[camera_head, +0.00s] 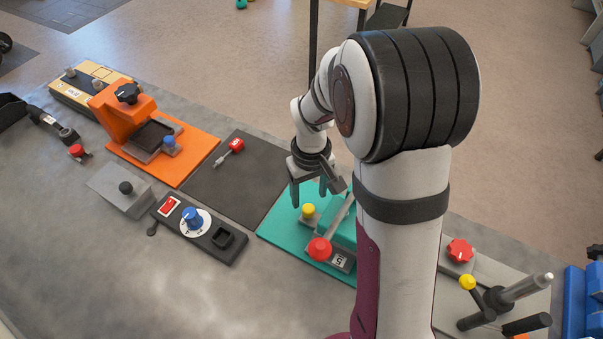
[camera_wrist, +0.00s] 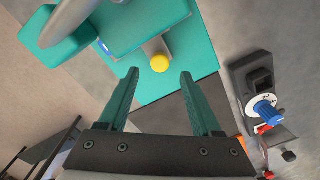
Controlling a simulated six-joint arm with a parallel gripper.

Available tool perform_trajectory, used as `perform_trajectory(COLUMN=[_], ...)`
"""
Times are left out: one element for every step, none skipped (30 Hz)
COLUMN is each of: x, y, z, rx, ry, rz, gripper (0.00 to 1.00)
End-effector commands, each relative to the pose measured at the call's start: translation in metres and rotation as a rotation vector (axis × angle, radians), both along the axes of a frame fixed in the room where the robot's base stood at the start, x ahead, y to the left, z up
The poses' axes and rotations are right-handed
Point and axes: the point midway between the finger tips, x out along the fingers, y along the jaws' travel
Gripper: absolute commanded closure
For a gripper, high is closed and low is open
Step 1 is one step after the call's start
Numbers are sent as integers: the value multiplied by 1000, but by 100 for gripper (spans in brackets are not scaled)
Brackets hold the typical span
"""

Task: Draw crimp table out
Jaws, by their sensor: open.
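A teal lever device (camera_head: 343,232) stands on a teal mat (camera_head: 276,236), with a red ball (camera_head: 320,249) on its lever. A yellow knob (camera_head: 308,210) sits on a grey sliding plate at its left side; this looks like the crimp table. The wrist view shows the yellow knob (camera_wrist: 160,63) just beyond and between my fingertips. My gripper (camera_head: 308,192) is open and empty, pointing down above the knob; I cannot tell whether it touches. The fingers also show in the wrist view (camera_wrist: 160,74). My arm hides part of the device's right side.
An orange press (camera_head: 125,110) with a blue knob stands at the left. A black control box (camera_head: 198,228) with a blue dial lies at the front. A dark mat (camera_head: 232,185) with a red-tagged key lies between. A stand with levers (camera_head: 495,300) is at the right.

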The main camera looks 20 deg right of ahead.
Motion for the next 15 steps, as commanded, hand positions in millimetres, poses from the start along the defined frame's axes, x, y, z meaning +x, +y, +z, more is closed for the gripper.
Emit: perform_trajectory(x=[-1,-1,-1,-1,0,-1,0,0,0,0,0,0,0,0,0], y=[0,0,0,0,0,0,0,0,0,0,0,0,0,0,0], z=[-12,-19,-26,-31,-36,-41,-43,-45,-48,-49,-50,-50,-50,-50,-50], rx=[0,0,0,0,1,1,1,1,0,0,0,0,0,0,0], ry=[4,5,4,4,3,3,1,1,1,0,0,-1,-1,-1,-1], rz=[-1,-1,0,-1,-1,-2,-2,-2,-2,-1,-1,-1,-1,-1,-1], gripper=[34,34,34,34,34,34,34,34,34,34,34,34,34,34,34])
